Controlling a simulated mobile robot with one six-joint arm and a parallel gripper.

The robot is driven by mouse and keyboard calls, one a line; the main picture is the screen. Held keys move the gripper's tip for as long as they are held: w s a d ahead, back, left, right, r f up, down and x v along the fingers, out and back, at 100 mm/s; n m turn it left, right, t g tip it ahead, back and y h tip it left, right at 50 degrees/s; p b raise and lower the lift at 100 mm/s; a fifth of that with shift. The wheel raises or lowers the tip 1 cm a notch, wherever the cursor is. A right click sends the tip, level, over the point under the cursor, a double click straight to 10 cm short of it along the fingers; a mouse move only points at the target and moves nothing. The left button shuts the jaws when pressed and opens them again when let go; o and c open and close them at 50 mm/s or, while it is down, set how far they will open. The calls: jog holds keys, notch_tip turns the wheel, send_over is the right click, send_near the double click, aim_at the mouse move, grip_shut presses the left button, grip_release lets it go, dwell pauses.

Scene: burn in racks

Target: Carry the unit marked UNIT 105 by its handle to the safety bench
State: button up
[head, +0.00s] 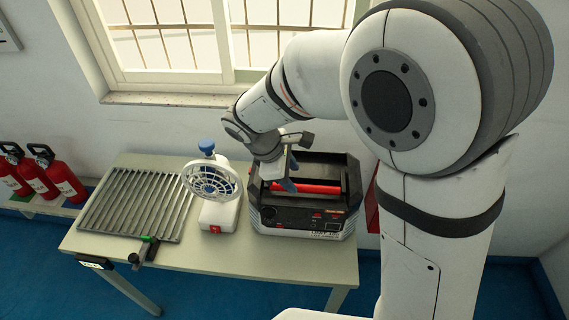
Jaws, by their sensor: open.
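The unit (283,222) is a black and white box with a red handle (318,188) across its recessed top. It stands on the right part of a table. Lettering on its lower front looks like a unit label, but it is too small to read surely. My gripper (287,184) is open, pointing down at the left end of the red handle. Its fingers overlap the handle end in the picture; I cannot tell whether they touch it or straddle it. My arm comes in from the right and covers part of the unit's back.
The table (255,263) also holds a white fan (212,183) with a blue knob close left of the unit, a slatted metal rack (137,204), and a black and green tool (146,251) at the front edge. Red extinguishers (62,178) stand at the far left. A window is behind.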

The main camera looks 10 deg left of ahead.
aim_at(301, 187)
jog(key=shift+x, duration=2.7)
jog(key=shift+c, duration=0.4)
